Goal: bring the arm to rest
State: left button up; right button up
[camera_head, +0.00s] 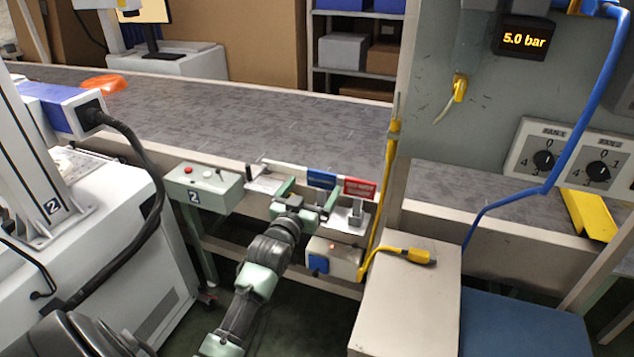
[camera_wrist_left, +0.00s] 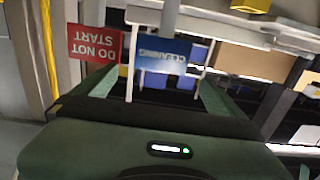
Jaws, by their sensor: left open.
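My left gripper (camera_head: 308,194) is open at the front edge of the conveyor, with its arm reaching up from the bottom of the head view. Its two green fingers stand apart in the left wrist view (camera_wrist_left: 158,92). A blue tag (camera_head: 321,179) and a red tag (camera_head: 360,188) stand just beyond and to the right of the gripper. In the wrist view the blue tag (camera_wrist_left: 170,55) appears between the fingers and the red DO NOT START tag (camera_wrist_left: 95,43) to their left. I cannot tell whether a finger touches the tag stand. My right gripper is not in view.
A control box (camera_head: 203,188) with a red button and a number 2 stands left of the gripper. A box with a blue front (camera_head: 333,260) sits below right. A pale cabinet (camera_head: 408,290) with a yellow connector (camera_head: 410,255) stands right. The conveyor belt (camera_head: 250,115) is mostly bare.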

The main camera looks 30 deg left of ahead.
pick_arm(q)
jog(key=shift+s, duration=0.3)
jog(key=s+d+f+m+g+h, duration=0.1)
jog(key=s+d+f+g, duration=0.15)
jog(key=f, duration=0.95)
jog(key=s+d+f+g+h, duration=0.1)
jog(key=s+d+f+g, duration=0.15)
jog(key=f, duration=0.95)
jog(key=s+d+f+m+g+h+p, duration=0.1)
jog(key=s+d+f+g, duration=0.15)
jog(key=s+f, duration=0.4)
jog(key=s+d+f+m+g, duration=0.1)
jog(key=s+d+f, duration=0.25)
jog(key=f, duration=0.55)
jog(key=s+d+f+g, duration=0.2)
jog(key=s+f, duration=0.4)
jog(key=s, duration=0.7)
jog(key=s+d+f+m+g+h, duration=0.1)
jog(key=s+f, duration=0.4)
jog(key=s, duration=0.7)
jog(key=s+d+f+m+g+p, duration=0.1)
jog(key=s+d+f+g, duration=0.2)
jog(key=s, duration=1)
notch_tip(320, 180, down, 4)
jog(key=shift+s+d+r+g, duration=0.2)
jog(key=shift+s+d+g, duration=0.1)
jog(key=shift+g, duration=0.65)
